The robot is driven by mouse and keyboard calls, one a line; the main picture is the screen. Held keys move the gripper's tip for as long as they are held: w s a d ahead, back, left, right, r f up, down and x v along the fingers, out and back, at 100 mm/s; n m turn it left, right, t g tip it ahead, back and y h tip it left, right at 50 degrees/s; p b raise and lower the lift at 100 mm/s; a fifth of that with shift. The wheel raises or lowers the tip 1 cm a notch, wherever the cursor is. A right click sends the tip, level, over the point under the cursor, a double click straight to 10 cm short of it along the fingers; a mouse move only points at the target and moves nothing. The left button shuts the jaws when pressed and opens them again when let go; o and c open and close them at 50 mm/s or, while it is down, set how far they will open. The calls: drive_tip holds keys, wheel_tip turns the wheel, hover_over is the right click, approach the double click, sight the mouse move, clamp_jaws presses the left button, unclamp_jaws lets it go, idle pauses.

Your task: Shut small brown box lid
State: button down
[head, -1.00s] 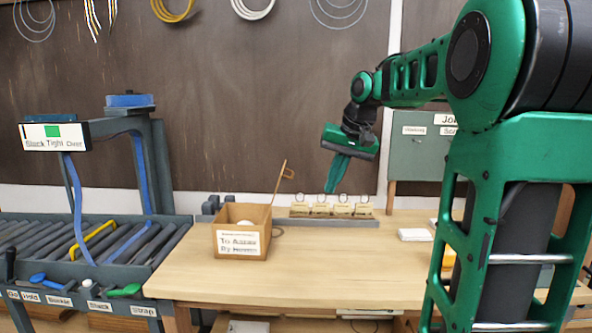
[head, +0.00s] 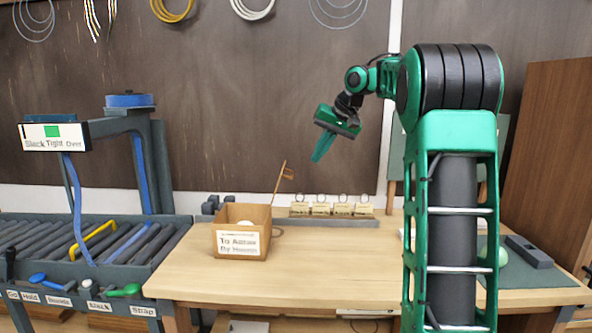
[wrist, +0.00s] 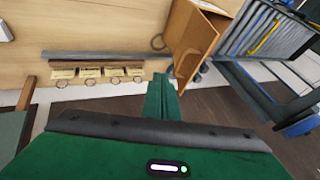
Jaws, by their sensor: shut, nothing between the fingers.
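The small brown box (head: 240,243) stands on the wooden table, left of its middle, with a white label on its front. Its lid (head: 279,177) is open and tilted up at the box's right side, seen nearly edge-on. A round white thing shows inside the box. My gripper (head: 318,158) is in the air above and to the right of the lid, apart from it, shut and empty, pointing down and slightly left. In the wrist view the gripper (wrist: 162,85) shows shut, with the box (wrist: 193,37) beyond it to the right.
A row of several tags with rings (head: 331,209) stands on a grey rail at the table's back. A roller conveyor (head: 85,243) with a blue strap and frame is at the left. The table front (head: 320,275) is clear.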

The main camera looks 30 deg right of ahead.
drive_tip(key=w+a+f, duration=0.3)
drive_tip(key=w+f, duration=0.1)
drive_tip(key=shift+w+a+f, duration=0.2)
drive_tip(key=shift+a+f, duration=0.1)
drive_tip(key=shift+a, duration=0.05)
drive_tip(key=shift+r, duration=0.1)
